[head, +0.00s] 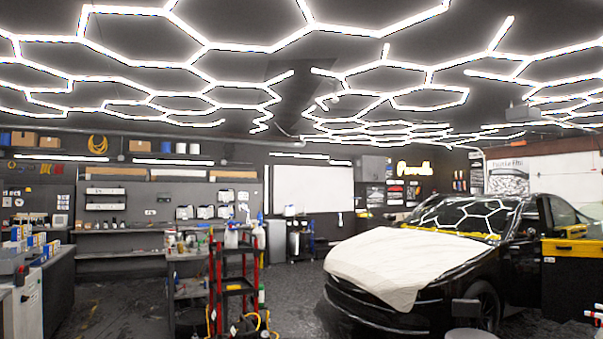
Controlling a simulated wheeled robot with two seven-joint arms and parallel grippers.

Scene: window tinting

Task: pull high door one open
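No door marked as high door one can be told for sure in the head view. A grey wall cabinet (375,168) hangs high on the back wall, right of a white board. It looks closed, but it is too small to make out a handle. Neither of my grippers is in view.
A red-and-black cart (235,284) stands left of centre. A counter (55,285) is at the left. Dark floor between cart and car looks clear.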

